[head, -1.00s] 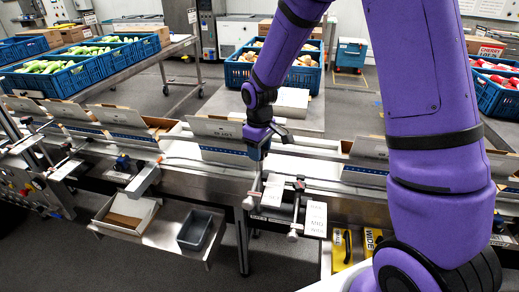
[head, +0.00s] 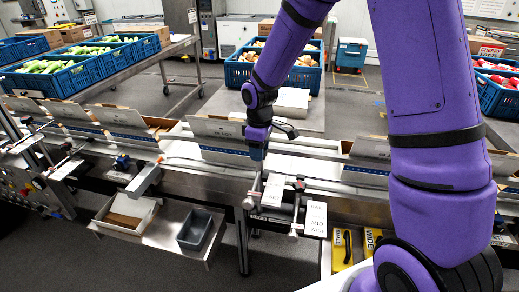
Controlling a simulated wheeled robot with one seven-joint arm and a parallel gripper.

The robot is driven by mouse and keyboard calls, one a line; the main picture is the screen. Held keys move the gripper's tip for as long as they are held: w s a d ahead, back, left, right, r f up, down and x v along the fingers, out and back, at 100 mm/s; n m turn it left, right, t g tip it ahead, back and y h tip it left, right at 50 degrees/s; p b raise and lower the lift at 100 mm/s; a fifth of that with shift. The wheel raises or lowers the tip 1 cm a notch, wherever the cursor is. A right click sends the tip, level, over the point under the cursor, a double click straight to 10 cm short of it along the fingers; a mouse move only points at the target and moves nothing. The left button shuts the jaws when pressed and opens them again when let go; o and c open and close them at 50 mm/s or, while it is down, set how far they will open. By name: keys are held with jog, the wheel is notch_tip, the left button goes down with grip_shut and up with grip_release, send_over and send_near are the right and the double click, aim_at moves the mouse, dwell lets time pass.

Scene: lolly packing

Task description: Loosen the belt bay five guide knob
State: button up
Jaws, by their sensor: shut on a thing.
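My gripper (head: 257,152) hangs at the end of my purple arm over the near edge of the belt line. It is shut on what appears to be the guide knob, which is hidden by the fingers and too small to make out. Directly below is a dark upright post of the guide clamp (head: 257,182), with a small grey end piece (head: 248,203) at its foot. To the right, a similar guide clamp (head: 298,186) with a black and red top stands by white cards (head: 273,190) marked with print.
Open cartons (head: 217,136) stand along the belt behind and left of my gripper. A white card (head: 316,218) and yellow "WIDE" pieces (head: 342,248) are at lower right. A grey bin (head: 195,230) sits on a low shelf. My upper arm covers the belt's right part.

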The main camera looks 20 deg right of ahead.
jog(key=o, duration=0.9)
notch_tip(320, 180, up, 11)
jog(key=shift+f, duration=0.1)
jog(key=s+d+r+m+t, duration=0.1)
jog(key=s+d+r+m, duration=0.1)
jog(key=s+r, duration=0.4)
jog(key=s+d+r+m+t, duration=0.2)
jog(key=s+r+m, duration=0.1)
jog(key=s+r, duration=0.3)
jog(key=s+d+r+m, duration=0.1)
jog(key=s, duration=0.4)
jog(key=s+d+r+m+t, duration=0.1)
jog(key=s+m, duration=0.1)
jog(key=s, duration=0.3)
jog(key=s+d+r+m+t, duration=0.1)
jog(key=s+r+m, duration=0.1)
jog(key=s, duration=0.4)
jog(key=shift+d+r, duration=0.1)
